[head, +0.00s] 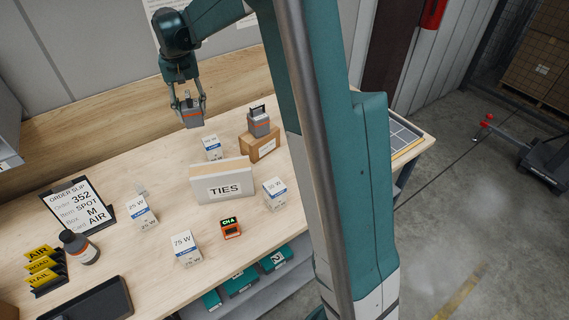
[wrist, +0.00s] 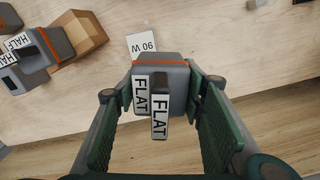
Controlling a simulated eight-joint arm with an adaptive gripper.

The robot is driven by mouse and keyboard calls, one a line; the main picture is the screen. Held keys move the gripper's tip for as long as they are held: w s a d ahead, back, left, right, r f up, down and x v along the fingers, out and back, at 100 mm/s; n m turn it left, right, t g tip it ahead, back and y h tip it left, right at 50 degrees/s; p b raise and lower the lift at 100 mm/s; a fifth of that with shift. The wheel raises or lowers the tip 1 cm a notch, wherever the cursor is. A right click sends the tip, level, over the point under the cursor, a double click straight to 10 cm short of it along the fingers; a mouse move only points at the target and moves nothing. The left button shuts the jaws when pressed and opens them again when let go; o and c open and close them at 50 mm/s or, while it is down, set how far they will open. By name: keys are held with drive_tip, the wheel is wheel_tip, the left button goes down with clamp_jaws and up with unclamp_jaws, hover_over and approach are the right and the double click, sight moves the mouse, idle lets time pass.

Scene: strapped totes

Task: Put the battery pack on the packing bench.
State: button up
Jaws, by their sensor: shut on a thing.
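My gripper (head: 188,104) is shut on a grey battery pack (head: 191,118) with an orange stripe, near the back of the wooden packing bench (head: 110,155). In the wrist view the green fingers of my gripper (wrist: 160,100) flank this pack (wrist: 162,78), and its two tags read FLAT. The pack appears to hang above the bench; the exact gap cannot be told. A second, similar pack (head: 259,122) rests on a small cardboard box (head: 265,147) to the right. In the wrist view that pack (wrist: 30,50) has tags reading HALF.
Several small white wattage boxes stand on the bench, one marked 90 W (head: 212,147) close to the held pack. The back-left surface is fairly clear.

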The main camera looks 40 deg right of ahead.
drive_tip(key=s+d+n+p, duration=0.1)
drive_tip(key=s+d+p, duration=0.1)
drive_tip(key=s+d, duration=0.45)
drive_tip(key=s+d+n+p, duration=0.15)
drive_tip(key=s+d, duration=0.25)
drive_tip(key=s, duration=0.6)
drive_tip(key=s+d+n+p, duration=0.1)
drive_tip(key=s+d+p, duration=0.1)
drive_tip(key=s+d, duration=0.5)
wheel_tip(320, 180, down, 8)
drive_tip(key=s+a, duration=0.1)
drive_tip(key=shift+a+r, duration=0.25)
drive_tip(key=shift+f, duration=0.1)
drive_tip(key=shift+f, duration=2.8)
drive_tip(key=shift+f, duration=0.1)
drive_tip(key=shift+f, duration=2)
drive_tip(key=shift+f+b, duration=0.15)
drive_tip(key=shift+b, duration=0.2)
